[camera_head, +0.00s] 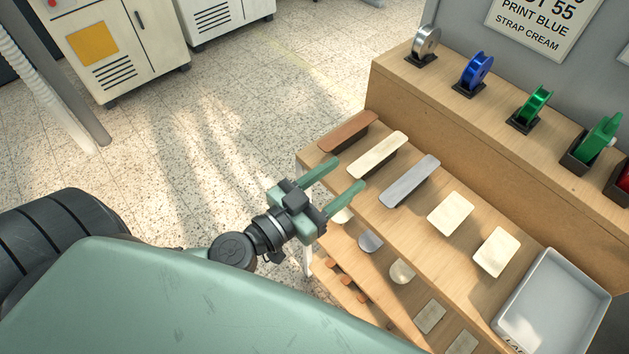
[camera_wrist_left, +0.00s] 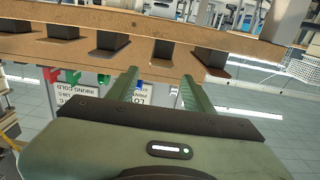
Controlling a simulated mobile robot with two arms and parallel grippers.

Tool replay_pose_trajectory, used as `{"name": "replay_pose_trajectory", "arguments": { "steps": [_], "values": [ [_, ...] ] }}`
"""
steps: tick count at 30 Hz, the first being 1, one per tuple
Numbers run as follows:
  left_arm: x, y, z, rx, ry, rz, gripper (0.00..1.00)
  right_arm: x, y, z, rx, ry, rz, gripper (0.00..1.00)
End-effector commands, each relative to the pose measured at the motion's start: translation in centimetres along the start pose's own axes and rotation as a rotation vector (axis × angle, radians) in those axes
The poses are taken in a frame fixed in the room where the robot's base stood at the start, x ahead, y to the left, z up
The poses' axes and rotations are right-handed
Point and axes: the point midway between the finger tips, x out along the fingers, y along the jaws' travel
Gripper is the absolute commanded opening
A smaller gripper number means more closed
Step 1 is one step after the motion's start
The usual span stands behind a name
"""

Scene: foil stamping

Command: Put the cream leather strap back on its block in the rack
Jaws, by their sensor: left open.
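The cream leather strap (camera_head: 377,155) lies raised above the upper wooden rack shelf, between a brown strap (camera_head: 347,131) and a grey strap (camera_head: 410,180). The block under it is mostly hidden. My left gripper (camera_head: 349,172) is open, with its two green fingers pointing toward the cream and grey straps. No strap shows between the fingers. In the left wrist view, the open fingers (camera_wrist_left: 158,75) point at the wooden rack, which appears upside down with dark blocks along it. I cannot tell the straps apart there. My right gripper is not in view.
Two cream pads (camera_head: 450,213) and a grey tray (camera_head: 553,306) sit farther right on the shelf. Foil spools (camera_head: 476,72) stand on the raised ledge behind. A lower shelf holds small rounded pieces (camera_head: 402,271). Open floor (camera_head: 240,120) lies left of the rack.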

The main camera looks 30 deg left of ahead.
Motion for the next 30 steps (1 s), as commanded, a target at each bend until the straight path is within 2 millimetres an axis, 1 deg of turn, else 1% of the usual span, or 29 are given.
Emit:
{"name": "replay_pose_trajectory", "arguments": {
  "steps": [1,3,9,15,24,26,27,29,30],
  "values": [
    [-1.2,0.0,0.6,0.002,-0.006,0.0,0.52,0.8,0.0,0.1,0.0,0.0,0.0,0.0],
    [-2.6,0.0,0.5,0.001,-0.005,0.002,0.52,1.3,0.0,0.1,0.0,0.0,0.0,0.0],
    [-5.5,0.0,0.4,0.001,-0.005,0.001,0.52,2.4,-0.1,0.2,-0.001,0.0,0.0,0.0],
    [-6.7,0.0,0.1,0.001,-0.001,0.0,0.52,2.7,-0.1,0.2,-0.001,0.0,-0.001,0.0],
    [-6.9,-0.1,0.1,0.002,0.0,-0.002,0.52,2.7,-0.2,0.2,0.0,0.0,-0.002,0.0],
    [-6.8,-0.3,0.8,0.01,-0.007,-0.004,0.52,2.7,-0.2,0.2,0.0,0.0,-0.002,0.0],
    [-6.7,-0.7,1.9,0.02,-0.017,-0.009,0.52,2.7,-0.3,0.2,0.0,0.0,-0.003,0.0],
    [-6.4,-1.5,4.4,0.045,-0.044,-0.017,0.52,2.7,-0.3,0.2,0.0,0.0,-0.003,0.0],
    [-6.2,-2.3,6.7,0.066,-0.07,-0.025,0.52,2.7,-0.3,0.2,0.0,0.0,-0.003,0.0]
  ]
}}
